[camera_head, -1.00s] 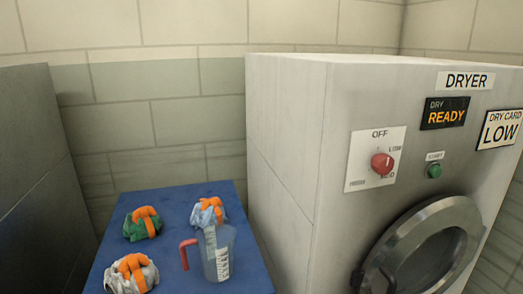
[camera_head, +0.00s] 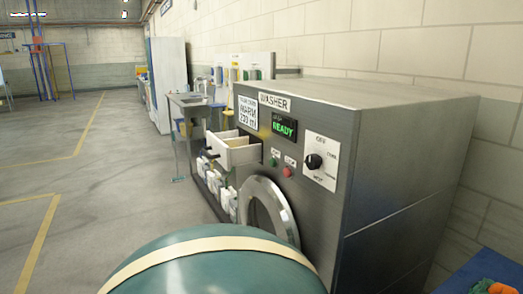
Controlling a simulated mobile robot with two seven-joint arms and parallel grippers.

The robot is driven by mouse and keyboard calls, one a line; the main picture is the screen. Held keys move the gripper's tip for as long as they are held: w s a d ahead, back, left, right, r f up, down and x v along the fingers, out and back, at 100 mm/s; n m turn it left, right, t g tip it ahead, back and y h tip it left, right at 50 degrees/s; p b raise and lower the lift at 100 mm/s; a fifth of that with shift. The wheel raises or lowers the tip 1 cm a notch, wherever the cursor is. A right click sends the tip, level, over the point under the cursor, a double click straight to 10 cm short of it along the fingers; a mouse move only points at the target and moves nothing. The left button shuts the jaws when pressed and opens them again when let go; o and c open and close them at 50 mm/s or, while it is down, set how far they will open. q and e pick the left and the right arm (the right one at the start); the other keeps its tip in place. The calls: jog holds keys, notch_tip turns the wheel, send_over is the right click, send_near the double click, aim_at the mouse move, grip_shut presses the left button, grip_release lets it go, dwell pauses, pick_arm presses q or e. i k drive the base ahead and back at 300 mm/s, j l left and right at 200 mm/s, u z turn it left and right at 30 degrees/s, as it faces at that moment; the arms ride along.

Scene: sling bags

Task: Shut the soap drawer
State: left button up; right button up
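The soap drawer (camera_head: 236,151) is a white, divided drawer at the upper left of the washer front. It stands pulled out from the grey washer (camera_head: 400,140), with its open top showing. A small dark handle shows on its front. Neither of my grippers is in view, so I cannot tell their state.
A large teal rounded object with a cream band (camera_head: 215,265) fills the bottom foreground, in front of the washer's round door (camera_head: 270,212). A blue table corner (camera_head: 490,268) is at lower right. Open grey floor (camera_head: 90,180) with yellow lines lies to the left.

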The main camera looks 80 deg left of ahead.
aim_at(228, 149)
jog(key=u, duration=2.8)
